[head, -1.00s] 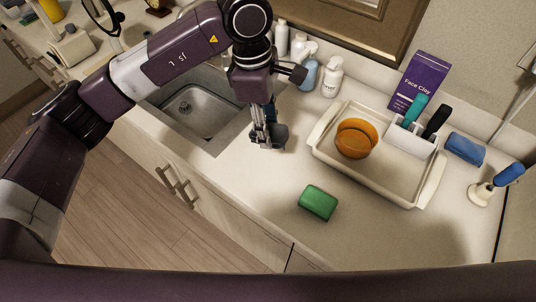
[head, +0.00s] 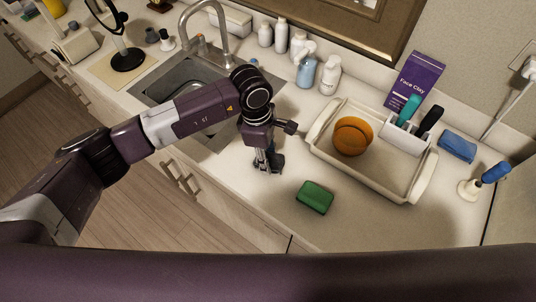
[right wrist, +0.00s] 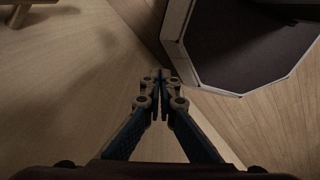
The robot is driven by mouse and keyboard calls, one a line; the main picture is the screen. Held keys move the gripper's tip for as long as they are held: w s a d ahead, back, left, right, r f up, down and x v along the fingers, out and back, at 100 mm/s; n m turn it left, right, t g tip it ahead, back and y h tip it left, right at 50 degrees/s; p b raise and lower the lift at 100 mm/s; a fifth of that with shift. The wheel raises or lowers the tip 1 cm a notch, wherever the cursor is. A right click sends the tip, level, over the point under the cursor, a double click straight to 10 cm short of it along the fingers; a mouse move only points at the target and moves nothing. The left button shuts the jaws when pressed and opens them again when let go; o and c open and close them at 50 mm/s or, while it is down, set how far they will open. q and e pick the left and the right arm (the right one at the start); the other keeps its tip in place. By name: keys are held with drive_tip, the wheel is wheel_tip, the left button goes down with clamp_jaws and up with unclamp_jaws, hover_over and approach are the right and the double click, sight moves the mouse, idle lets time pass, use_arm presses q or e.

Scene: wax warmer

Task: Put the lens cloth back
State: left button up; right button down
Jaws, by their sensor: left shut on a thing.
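My right gripper (right wrist: 159,76) shows in the right wrist view, shut and empty over the wooden floor.
The front counter near the green block is clear.

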use_arm(q)
drive_tip(key=o, duration=1)
drive_tip(key=shift+r, duration=0.2)
drive_tip(key=r+b, duration=0.1)
drive_tip(key=r, duration=0.3)
drive_tip(key=a+r+b, duration=0.1)
drive_tip(key=r, duration=0.2)
drive_tip(key=r+b, duration=0.1)
drive_tip(key=r, duration=0.3)
drive_tip(key=shift+w+a+r+b, duration=0.2)
drive_tip(key=shift+a+r+b, duration=0.1)
drive_tip(key=shift+r+b, duration=0.05)
